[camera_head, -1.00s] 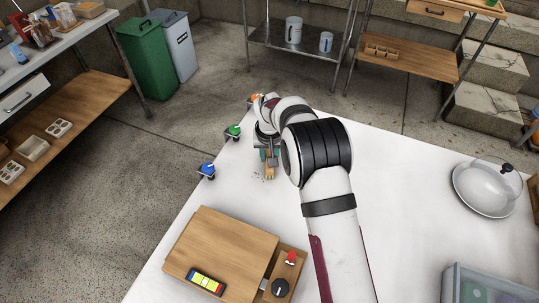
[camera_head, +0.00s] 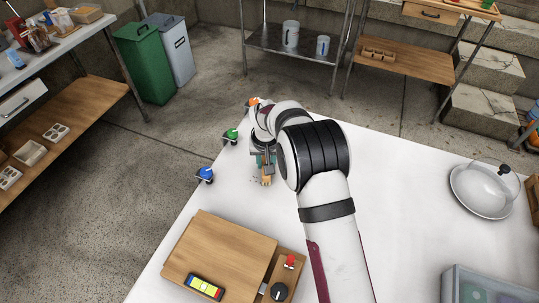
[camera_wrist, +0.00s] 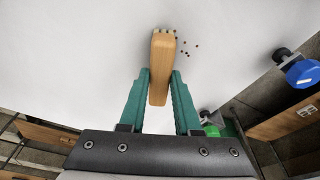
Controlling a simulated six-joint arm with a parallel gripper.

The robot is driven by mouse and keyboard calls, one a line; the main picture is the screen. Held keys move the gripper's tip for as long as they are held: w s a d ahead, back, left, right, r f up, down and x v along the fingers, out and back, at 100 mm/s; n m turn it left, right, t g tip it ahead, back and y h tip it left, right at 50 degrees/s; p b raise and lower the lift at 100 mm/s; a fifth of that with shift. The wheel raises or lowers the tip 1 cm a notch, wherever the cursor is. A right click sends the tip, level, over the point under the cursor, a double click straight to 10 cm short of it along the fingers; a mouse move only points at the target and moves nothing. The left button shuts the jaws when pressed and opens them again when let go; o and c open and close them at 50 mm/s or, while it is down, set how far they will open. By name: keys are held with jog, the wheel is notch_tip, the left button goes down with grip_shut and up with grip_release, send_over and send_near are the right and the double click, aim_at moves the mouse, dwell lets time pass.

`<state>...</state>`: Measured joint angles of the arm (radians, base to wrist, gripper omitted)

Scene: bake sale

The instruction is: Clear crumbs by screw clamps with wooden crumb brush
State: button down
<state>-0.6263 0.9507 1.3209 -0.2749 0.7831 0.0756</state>
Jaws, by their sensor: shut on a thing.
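My gripper (camera_wrist: 158,92) is shut on the wooden crumb brush (camera_wrist: 161,65), with its green fingers on either side of the handle. The brush's pale bristle end points away from my gripper and is at or just above the white table; I cannot tell if it touches. Several dark crumbs (camera_wrist: 187,48) lie beside the bristle end in the wrist view. In the head view the brush (camera_head: 266,181) shows below my gripper (camera_head: 264,160). The screw clamps stand along the table's left edge: blue (camera_head: 206,174), green (camera_head: 231,135) and orange (camera_head: 254,101), the last partly hidden by my arm.
A wooden board (camera_head: 222,250) with a colored block (camera_head: 205,286) lies at the table's front. A glass dome (camera_head: 484,188) stands at the right, and a clear bin (camera_head: 485,288) at the front right. The white table (camera_head: 400,190) is bare between them.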

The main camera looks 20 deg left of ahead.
jog(key=shift+w, duration=2.35)
jog(key=shift+s+a, duration=0.3)
jog(key=shift+s, duration=0.55)
jog(key=shift+s+a, duration=0.35)
jog(key=shift+s, duration=0.55)
jog(key=shift+s+a, duration=0.3)
jog(key=shift+s, duration=0.55)
jog(key=shift+w, duration=2.75)
jog(key=shift+s, duration=2.8)
jog(key=shift+w, duration=2.8)
jog(key=shift+w+a+v, duration=0.1)
jog(key=shift+w+v, duration=0.15)
jog(key=shift+v, duration=1.1)
jog(key=shift+w+a+v, duration=0.15)
jog(key=shift+w+v, duration=0.1)
jog(key=shift+v, duration=1.15)
jog(key=shift+w+a+v, duration=0.1)
jog(key=shift+w+v, duration=0.2)
jog(key=shift+v, duration=1.05)
jog(key=shift+r, duration=0.15)
